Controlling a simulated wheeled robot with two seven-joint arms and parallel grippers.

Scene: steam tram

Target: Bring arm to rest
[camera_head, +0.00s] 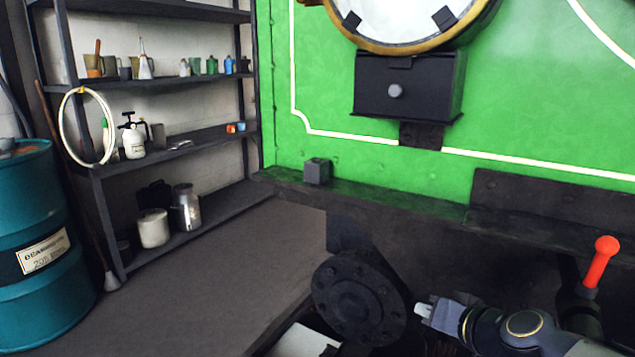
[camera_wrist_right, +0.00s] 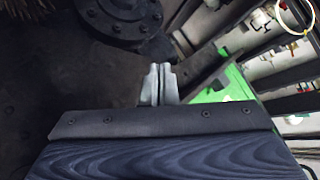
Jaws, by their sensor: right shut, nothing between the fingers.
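My right gripper (camera_head: 424,310) is at the lower right of the head view, its arm coming in from the right edge. Its pale fingers are together with nothing between them, just right of a dark round bolted flange (camera_head: 360,298). I cannot tell whether it touches the flange. In the right wrist view the closed fingers (camera_wrist_right: 159,84) stand upright in the middle, with the flange (camera_wrist_right: 115,22) above left. A dark wood-grained board with a bolted edge strip (camera_wrist_right: 160,123) fills the bottom of that view. My left gripper is not in view.
The green tram front (camera_head: 330,85) with a black box (camera_head: 408,88) and dark ledge (camera_head: 400,200) stands ahead. A red-knobbed lever (camera_head: 603,258) rises at right. Shelves (camera_head: 180,140) and a teal drum (camera_head: 35,230) stand left. The floor (camera_head: 230,270) between is clear.

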